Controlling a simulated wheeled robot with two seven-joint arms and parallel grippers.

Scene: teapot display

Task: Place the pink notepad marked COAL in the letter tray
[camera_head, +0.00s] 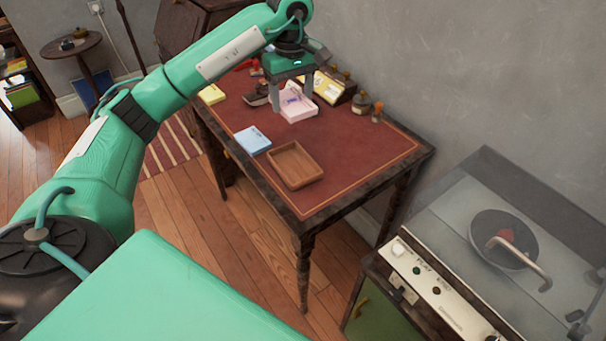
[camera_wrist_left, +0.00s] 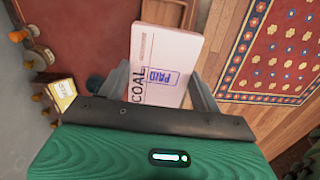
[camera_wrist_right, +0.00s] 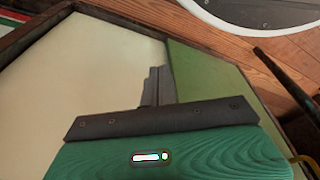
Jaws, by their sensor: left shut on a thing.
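The pink notepad (camera_head: 299,112) is at the far part of the desk in the head view. In the left wrist view the notepad (camera_wrist_left: 160,62) shows the word COAL and a blue PAID stamp. My left gripper (camera_head: 294,98) is shut on it, with a finger at each side. I cannot tell whether it touches the desk. The letter tray (camera_head: 318,174), a shallow wooden box, lies empty near the desk's front edge; part of the tray (camera_wrist_left: 168,10) shows beyond the notepad in the left wrist view. My right gripper (camera_wrist_right: 154,88) is shut and empty, away from the desk.
A blue notepad (camera_head: 253,140) lies left of the tray, and a yellow pad (camera_head: 212,94) at the far left. A dark stand with a yellow card (camera_head: 328,86) and stamps (camera_head: 361,103) line the wall side. The red desktop (camera_head: 365,145) right of the tray is clear.

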